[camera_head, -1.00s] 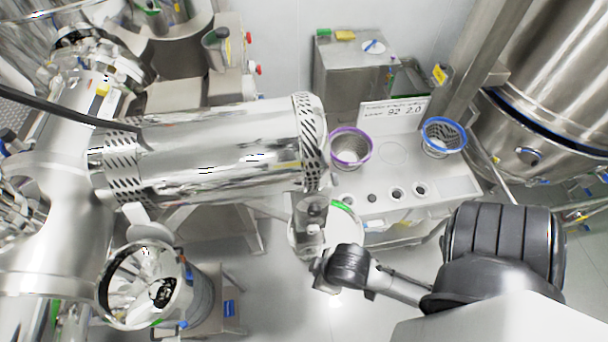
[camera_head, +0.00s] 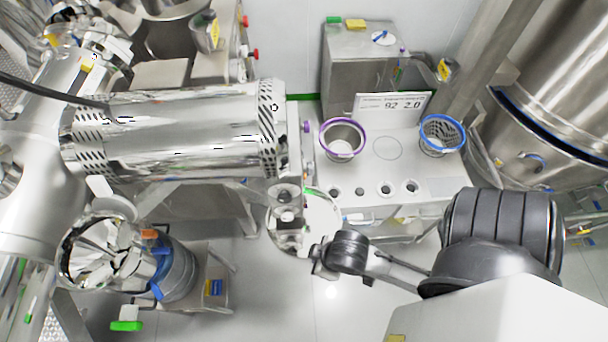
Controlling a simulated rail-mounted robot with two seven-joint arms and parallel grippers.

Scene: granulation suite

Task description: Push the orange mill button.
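A small orange patch (camera_head: 149,234) shows at the lower left, beside a shiny steel funnel-like part (camera_head: 92,252) and above a blue-grey cylinder (camera_head: 178,272). I cannot tell whether this patch is the orange mill button; no other clear orange button shows. My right arm comes in from the lower right and ends near the middle (camera_head: 318,262), in front of a round white-and-steel part (camera_head: 322,222). Its fingers cannot be made out, and it is well to the right of the orange patch. My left gripper is not in view.
A large steel cylinder (camera_head: 175,132) with perforated ends spans the left. A steel bench (camera_head: 440,185) holds a purple-rimmed bowl (camera_head: 342,139), a blue-rimmed basket (camera_head: 442,134) and a sign (camera_head: 393,104). A big tank (camera_head: 560,70) stands right. Floor (camera_head: 345,305) is clear at the bottom middle.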

